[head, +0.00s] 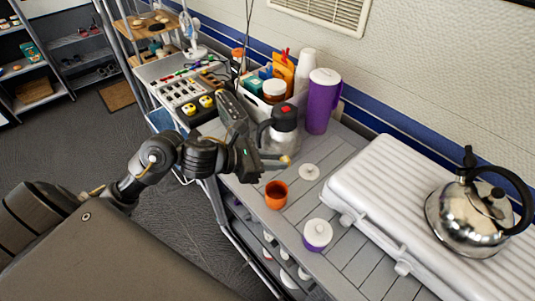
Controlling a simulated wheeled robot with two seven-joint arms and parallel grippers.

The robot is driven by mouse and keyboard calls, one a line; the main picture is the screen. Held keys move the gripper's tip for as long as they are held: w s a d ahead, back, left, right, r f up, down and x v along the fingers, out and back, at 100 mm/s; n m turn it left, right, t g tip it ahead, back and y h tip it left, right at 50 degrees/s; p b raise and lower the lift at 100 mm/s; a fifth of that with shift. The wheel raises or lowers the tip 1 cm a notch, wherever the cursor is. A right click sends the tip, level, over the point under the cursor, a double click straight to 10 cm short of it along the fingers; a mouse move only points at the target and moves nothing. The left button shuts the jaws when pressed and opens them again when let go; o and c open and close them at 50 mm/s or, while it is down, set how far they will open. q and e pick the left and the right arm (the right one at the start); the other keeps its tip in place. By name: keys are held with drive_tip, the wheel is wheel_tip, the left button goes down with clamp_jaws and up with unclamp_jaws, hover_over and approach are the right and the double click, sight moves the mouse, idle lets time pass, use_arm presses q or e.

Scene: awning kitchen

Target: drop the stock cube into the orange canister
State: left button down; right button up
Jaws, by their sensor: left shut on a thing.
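The orange canister (276,195) stands upright and open-topped on the grey slatted counter. My left gripper (280,161) is shut on the stock cube (286,160), a small tan piece at its fingertips. The gripper and cube appear above the counter, just behind the canister in the picture; the exact height is hard to tell. The cube is mostly covered by the fingers. My right gripper is out of view.
A purple canister with white lid (317,235) stands nearer. A steel-and-black jug (283,128) and tall purple pitcher (322,103) stand behind. A white ridged case (390,190) carries a kettle (470,215) at right.

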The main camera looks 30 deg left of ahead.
use_arm(q)
drive_tip(key=shift+s+a+r+n+t+y+p, duration=0.1)
drive_tip(key=shift+s+r+n+t+y+p, duration=0.1)
drive_tip(key=shift+r+n+t+y+p, duration=0.4)
drive_tip(key=shift+s+a+f+n+y, duration=0.2)
drive_tip(key=shift+n+y, duration=0.3)
drive_tip(key=shift+n, duration=0.2)
drive_tip(key=shift+s+a+f+n+t+y+p, duration=0.4)
drive_tip(key=shift+s+a+n+t+y+p, duration=0.3)
drive_tip(key=shift+y, duration=0.3)
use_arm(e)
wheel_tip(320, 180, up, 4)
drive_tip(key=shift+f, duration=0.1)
use_arm(q)
drive_tip(key=shift+w+a+f, duration=0.1)
drive_tip(key=shift+w, duration=0.05)
